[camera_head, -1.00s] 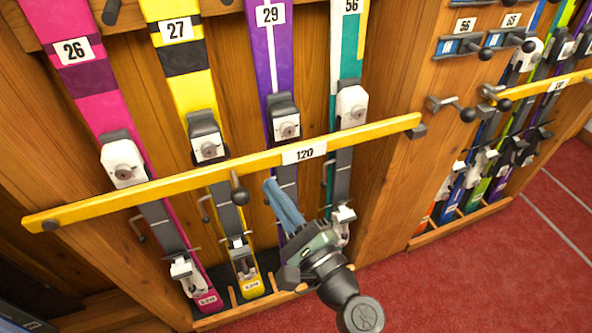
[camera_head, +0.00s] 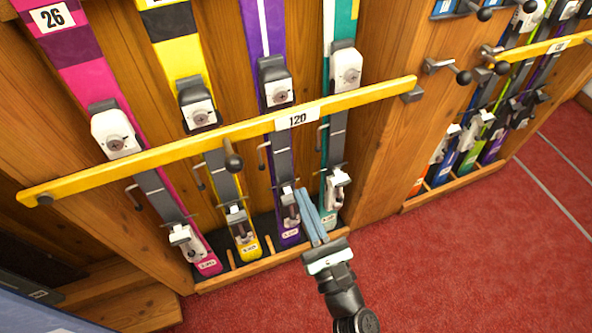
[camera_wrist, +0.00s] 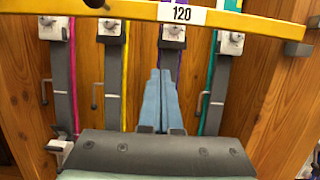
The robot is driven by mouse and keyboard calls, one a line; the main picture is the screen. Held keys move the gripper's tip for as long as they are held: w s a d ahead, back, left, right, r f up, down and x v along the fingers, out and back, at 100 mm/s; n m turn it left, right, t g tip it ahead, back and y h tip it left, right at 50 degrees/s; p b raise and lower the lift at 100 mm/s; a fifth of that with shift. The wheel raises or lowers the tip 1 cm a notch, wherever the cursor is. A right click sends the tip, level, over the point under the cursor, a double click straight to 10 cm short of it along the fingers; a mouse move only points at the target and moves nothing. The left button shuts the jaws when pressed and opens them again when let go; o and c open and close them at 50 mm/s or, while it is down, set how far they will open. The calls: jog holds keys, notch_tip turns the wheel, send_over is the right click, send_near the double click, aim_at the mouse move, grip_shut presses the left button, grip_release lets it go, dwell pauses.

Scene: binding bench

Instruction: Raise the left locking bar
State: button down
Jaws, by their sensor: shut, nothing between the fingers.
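The left locking bar is a long yellow bar labelled 120 (camera_head: 160,155), lying across several skis in the head view. It rises slightly from left to right, and it also crosses the top of the wrist view (camera_wrist: 250,25). A dark ball-ended knob (camera_head: 233,162) hangs at its front, left of the label. My gripper (camera_head: 308,217), with two blue fingers, is shut and empty. In the head view it shows below the bar and right of the knob. In the wrist view its fingers (camera_wrist: 161,100) point up toward the bar, with a gap below the label.
Pink, yellow, purple and teal skis with bindings stand behind the bar in a wooden rack (camera_head: 380,150). A second yellow bar (camera_head: 540,48) with a knob (camera_head: 464,77) crosses more skis at right. The red floor (camera_head: 480,260) is clear in front.

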jog(key=w+a+r, duration=0.2)
jog(key=w+r, duration=0.4)
jog(key=w, duration=0.2)
jog(key=shift+w+a+p, duration=0.25)
jog(key=shift+a+p, duration=0.15)
jog(key=shift+r, duration=0.1)
